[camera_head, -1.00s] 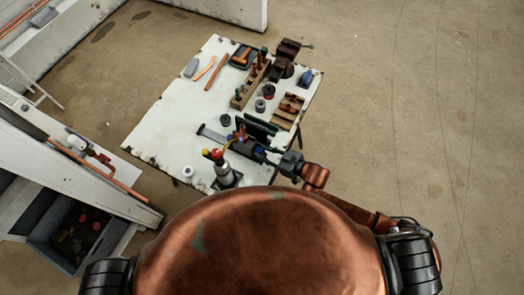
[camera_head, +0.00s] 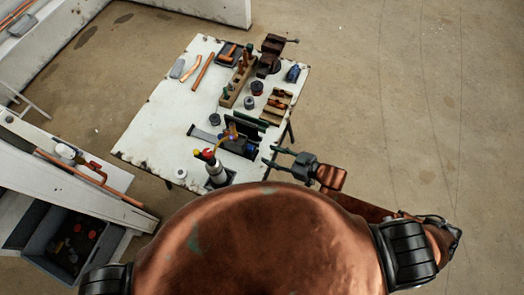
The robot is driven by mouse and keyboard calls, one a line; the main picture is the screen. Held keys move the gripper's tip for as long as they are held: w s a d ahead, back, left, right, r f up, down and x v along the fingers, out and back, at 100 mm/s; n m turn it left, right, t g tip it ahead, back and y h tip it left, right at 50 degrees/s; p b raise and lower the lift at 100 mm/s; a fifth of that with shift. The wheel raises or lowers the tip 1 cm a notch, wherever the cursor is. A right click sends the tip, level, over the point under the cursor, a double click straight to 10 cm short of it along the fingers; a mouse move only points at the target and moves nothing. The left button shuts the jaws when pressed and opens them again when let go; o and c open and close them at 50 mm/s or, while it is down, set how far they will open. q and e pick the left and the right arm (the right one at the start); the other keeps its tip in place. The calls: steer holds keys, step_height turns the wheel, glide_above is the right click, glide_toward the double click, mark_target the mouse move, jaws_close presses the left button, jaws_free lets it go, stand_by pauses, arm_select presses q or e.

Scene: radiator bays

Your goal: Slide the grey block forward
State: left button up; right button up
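A small grey block (camera_head: 177,68) lies near the far left edge of the white worktable (camera_head: 150,130), beside two copper-coloured strips. My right gripper (camera_head: 269,155) is at the table's near right edge, pointing left. Its two dark fingers are apart with nothing visible between them. It is well away from the grey block, with several tools between them. My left gripper is not in view.
A vise (camera_head: 272,55) stands at the table's far right corner. A wooden rack (camera_head: 238,82), a wooden tray (camera_head: 277,106) and a bottle-like tool (camera_head: 214,170) stand on the table. A dark bin (camera_head: 68,243) is at lower left. The floor on the right is clear.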

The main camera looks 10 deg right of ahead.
steer(key=v, duration=0.2)
steer(key=shift+s+d+r, duration=0.15)
steer(key=shift+d, duration=0.05)
stand_by(0.4)
